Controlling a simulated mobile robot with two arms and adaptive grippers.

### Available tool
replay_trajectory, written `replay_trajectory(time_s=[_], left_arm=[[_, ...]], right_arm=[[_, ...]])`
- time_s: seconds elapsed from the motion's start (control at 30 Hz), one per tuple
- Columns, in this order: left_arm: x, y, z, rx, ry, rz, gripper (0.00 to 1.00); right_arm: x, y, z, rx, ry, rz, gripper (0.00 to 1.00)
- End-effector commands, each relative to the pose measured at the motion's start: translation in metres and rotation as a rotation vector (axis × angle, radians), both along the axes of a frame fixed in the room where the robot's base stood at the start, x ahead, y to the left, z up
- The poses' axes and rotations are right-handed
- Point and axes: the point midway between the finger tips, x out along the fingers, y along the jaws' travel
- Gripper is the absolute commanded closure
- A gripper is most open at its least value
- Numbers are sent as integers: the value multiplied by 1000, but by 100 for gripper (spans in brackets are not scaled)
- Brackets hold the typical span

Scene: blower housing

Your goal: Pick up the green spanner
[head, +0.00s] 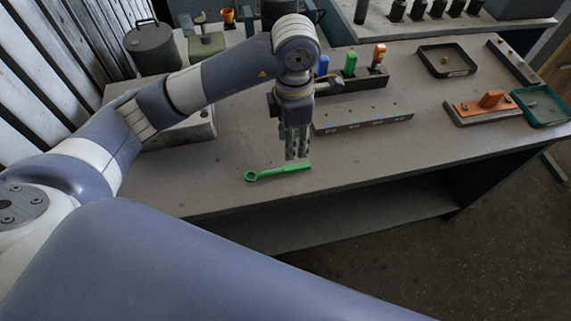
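The green spanner (277,172) lies flat on the grey workbench (230,188) near its front edge. Its ring end points left and its handle points right. My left gripper (297,157) points down just above and behind the handle's right part. I cannot tell whether its fingers touch the spanner. The two fingers look close together, but their gap is not clear from here. My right gripper is not in view.
A grey block with holes (362,118) and a rack with blue, green and orange tool handles (350,84) stand behind my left gripper. A black tray (446,61), an orange-topped fixture (484,107) and a green tray (541,106) are at right. The bench front is mostly clear.

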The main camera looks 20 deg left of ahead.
Motion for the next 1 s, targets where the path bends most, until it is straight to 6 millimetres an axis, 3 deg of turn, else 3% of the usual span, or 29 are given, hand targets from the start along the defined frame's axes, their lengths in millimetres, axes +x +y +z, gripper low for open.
replay_trajectory(time_s=[0.3, 0.53, 0.8, 1.0], left_arm=[[0, 2, -45, 10, 5, 3, 63], [1, 0, -62, 10, 5, 2, 63], [4, -2, -99, 9, 3, 2, 63], [5, -2, -105, 8, 1, 1, 63]], right_arm=[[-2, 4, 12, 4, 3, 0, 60], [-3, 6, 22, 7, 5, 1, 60], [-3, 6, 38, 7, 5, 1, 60], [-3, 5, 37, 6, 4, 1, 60]])
